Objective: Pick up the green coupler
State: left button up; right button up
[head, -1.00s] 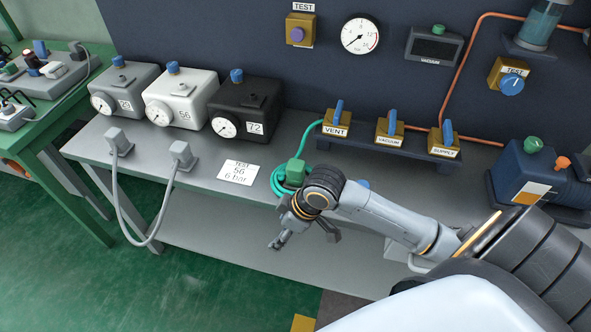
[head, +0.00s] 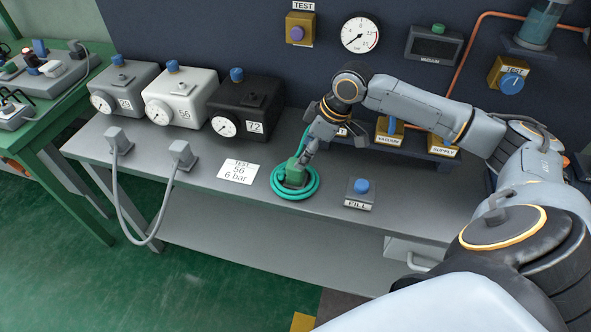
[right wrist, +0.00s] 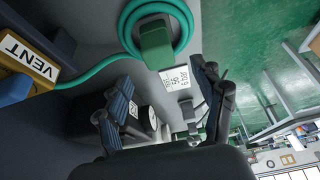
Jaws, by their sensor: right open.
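The green coupler (head: 292,174) stands on the bench inside a coil of teal hose (head: 296,192). In the right wrist view the coupler (right wrist: 156,43) is at the top, with the hose (right wrist: 127,17) looped around it. My right gripper (head: 301,160) is just above and beside the coupler in the head view. In the right wrist view its two fingers (right wrist: 165,105) are spread apart with nothing between them, and the coupler lies beyond their tips. Whether a finger touches it I cannot tell. My left gripper is not in view.
The VENT valve (right wrist: 25,68) is close to the right gripper. A FILL button (head: 360,188) is right of the hose. Three damper boxes, white (head: 182,95), black (head: 245,105) and grey (head: 122,85), stand at the left. A paper card (head: 238,173) lies left of the coil.

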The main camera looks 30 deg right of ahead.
aim_at(296, 172)
jog(key=p+x, duration=0.1)
jog(key=x, duration=0.7)
jog(key=shift+d+f, duration=0.1)
jog(key=shift+f, duration=0.1)
jog(key=c, duration=1.4)
